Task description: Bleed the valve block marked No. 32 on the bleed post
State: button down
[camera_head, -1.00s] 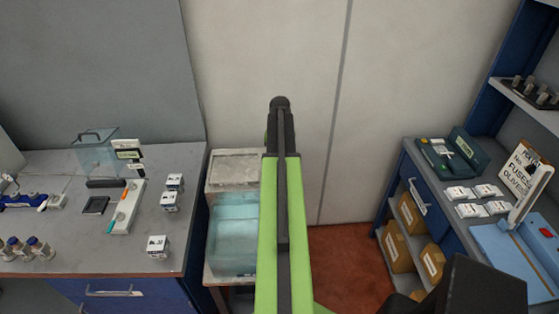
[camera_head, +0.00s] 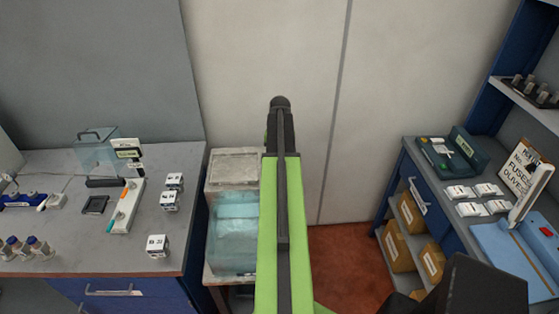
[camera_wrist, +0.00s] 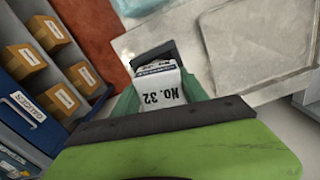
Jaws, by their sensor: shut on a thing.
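The white valve block (camera_wrist: 161,92) shows in the wrist view with its "No. 32" label upside down. My gripper (camera_wrist: 157,72) is shut on it, with a dark jaw at its far side. The block is held above a pale grey surface and the floor. In the head view my own green arm hides the gripper and the held block. Three other white blocks stand on the left bench: back (camera_head: 174,180), middle (camera_head: 169,200) and front (camera_head: 157,245). I cannot tell for sure which thing is the bleed post.
A clear bluish bin (camera_head: 232,235) stands beside the left bench (camera_head: 120,255). A white stand (camera_head: 125,205) with coloured parts and a small upright sign (camera_head: 127,152) is on that bench. At right, a blue shelf unit holds cardboard boxes (camera_head: 412,212). Reddish floor (camera_head: 345,265) lies between.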

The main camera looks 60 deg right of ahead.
jog(key=shift+f+b, duration=0.4)
jog(key=shift+f, duration=0.05)
jog(key=c, duration=0.9)
grip_release()
notch_tip(320, 180, up, 11)
jog(key=p, duration=1.1)
jog(key=shift+r, duration=0.1)
